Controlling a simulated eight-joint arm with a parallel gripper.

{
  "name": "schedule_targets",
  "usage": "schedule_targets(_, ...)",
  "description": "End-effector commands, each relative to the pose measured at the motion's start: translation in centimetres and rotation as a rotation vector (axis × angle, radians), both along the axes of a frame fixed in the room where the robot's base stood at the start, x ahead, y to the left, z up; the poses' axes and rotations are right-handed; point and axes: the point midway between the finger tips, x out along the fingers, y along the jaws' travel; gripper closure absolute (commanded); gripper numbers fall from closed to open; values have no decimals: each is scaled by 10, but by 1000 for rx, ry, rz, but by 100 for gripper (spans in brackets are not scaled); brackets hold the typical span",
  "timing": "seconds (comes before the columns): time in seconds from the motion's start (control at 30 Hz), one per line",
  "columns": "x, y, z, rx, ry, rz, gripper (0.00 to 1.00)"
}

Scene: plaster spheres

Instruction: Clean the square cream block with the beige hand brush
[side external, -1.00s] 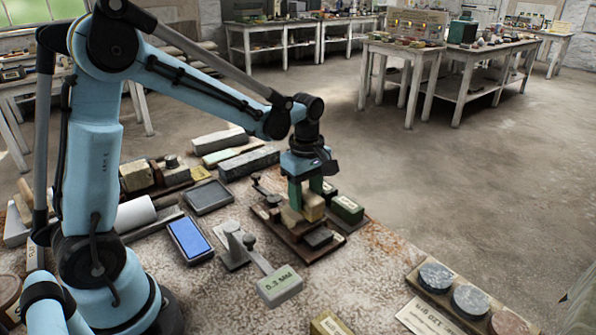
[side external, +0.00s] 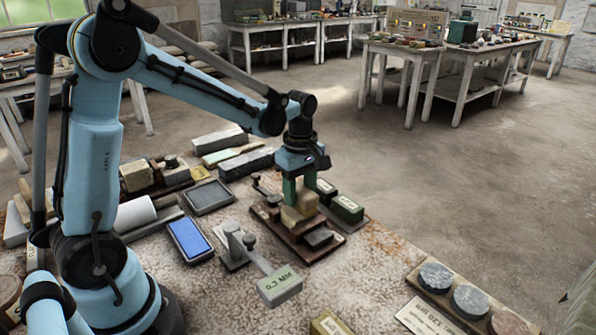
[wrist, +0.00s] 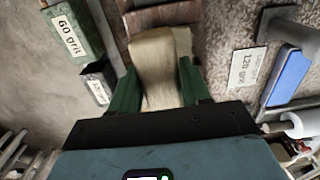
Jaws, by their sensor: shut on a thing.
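My gripper (side external: 303,188) points down over the brown wooden stand (side external: 330,249), its green fingers closed on a beige piece that looks like the beige hand brush (wrist: 155,62). In the wrist view the brush sits between both green fingers, narrow at its waist and wider toward the ends. In the side view the brush (side external: 306,204) is low over the stand; I cannot tell whether it touches what is under it. A paler beige patch (side external: 290,216) shows beside it, partly hidden. A squarish cream block (side external: 137,176) sits at the left; I cannot tell whether it is the task's block.
Green and dark labelled blocks (side external: 347,208) stand close right of my gripper. A grey metal piece with a "0.3 MM" label (side external: 279,285) lies in front. A blue slab (side external: 189,239) and a grey slab (side external: 208,197) lie left. Grit discs (side external: 470,299) sit at front right.

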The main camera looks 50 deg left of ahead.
Motion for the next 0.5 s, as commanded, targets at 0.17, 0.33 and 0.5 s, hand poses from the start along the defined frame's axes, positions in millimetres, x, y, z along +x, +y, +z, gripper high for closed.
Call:
schedule_targets(0.17, 0, -12, 1, 0, 0, -3, 78)
schedule_targets(0.33, 0, -20, 1, 0, 0, -2, 78)
schedule_targets(0.5, 0, -24, 1, 0, 0, -1, 78)
